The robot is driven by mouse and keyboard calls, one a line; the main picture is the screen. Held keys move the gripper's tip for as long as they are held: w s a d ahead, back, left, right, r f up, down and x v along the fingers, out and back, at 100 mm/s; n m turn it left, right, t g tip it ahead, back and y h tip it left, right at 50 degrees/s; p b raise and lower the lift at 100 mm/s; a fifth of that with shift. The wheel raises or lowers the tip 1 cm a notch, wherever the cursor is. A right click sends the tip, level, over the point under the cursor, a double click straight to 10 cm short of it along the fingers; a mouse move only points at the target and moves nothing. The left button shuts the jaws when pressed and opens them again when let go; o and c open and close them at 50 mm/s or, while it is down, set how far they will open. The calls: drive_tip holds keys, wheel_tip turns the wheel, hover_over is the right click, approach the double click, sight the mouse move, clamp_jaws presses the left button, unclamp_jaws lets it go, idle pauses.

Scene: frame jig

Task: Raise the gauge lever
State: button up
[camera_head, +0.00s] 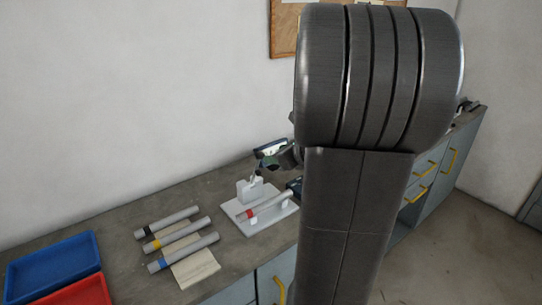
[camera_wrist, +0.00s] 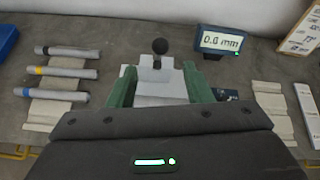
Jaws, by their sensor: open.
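The gauge lever (camera_wrist: 160,47) has a round black knob on a short stem and stands at the white block (camera_wrist: 158,62) of the jig. In the wrist view it shows just beyond my gripper (camera_wrist: 159,70), between the lines of its two green fingers. The fingers are apart, with nothing held between them. I cannot tell whether they touch the lever. In the head view the white jig plate (camera_head: 243,227) carries a grey tube with a red band (camera_head: 263,208). My arm hides most of the gripper there. The gauge display (camera_wrist: 220,42) reads 0.0 mm.
Several grey tubes with black, yellow and blue bands (camera_head: 178,232) lie on a rack left of the jig. Blue (camera_head: 52,267) and red (camera_head: 78,292) trays stand at the far left. Another pale rack (camera_wrist: 272,108) is at right in the wrist view.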

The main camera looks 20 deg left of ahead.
drive_tip(key=shift+s+d+r, duration=0.25)
drive_tip(key=shift+s+d, duration=0.05)
drive_tip(key=shift+d, duration=0.05)
drive_tip(key=shift+f, duration=0.1)
drive_tip(key=c, duration=0.4)
drive_tip(key=shift+f+b, duration=0.35)
drive_tip(key=shift+b, duration=0.05)
drive_tip(key=c, duration=0.3)
drive_tip(key=f+n+y+b, duration=0.1)
drive_tip(key=f+n+b, duration=0.1)
drive_tip(key=s+d+f+n+y+b, duration=0.1)
drive_tip(key=f+n+b, duration=0.1)
drive_tip(key=b, duration=0.1)
drive_tip(key=f+n+y+b, duration=0.1)
drive_tip(key=f+n+b, duration=0.1)
drive_tip(key=f+b, duration=0.1)
drive_tip(key=shift+s+d+n+g, duration=0.15)
drive_tip(key=shift+d+n+g, duration=0.15)
drive_tip(key=shift+n, duration=0.1)
clamp_jaws()
drive_tip(key=d+f+n+t+y+b, duration=0.3)
drive_tip(key=d+n+y+b, duration=0.3)
drive_tip(key=n+b, duration=0.5)
drive_tip(key=p+x, duration=0.2)
drive_tip(key=x, duration=1.1)
drive_tip(key=shift+s+a+r+p, duration=0.15)
drive_tip(key=shift+a+r+p, duration=0.1)
drive_tip(key=shift+a+p, duration=0.15)
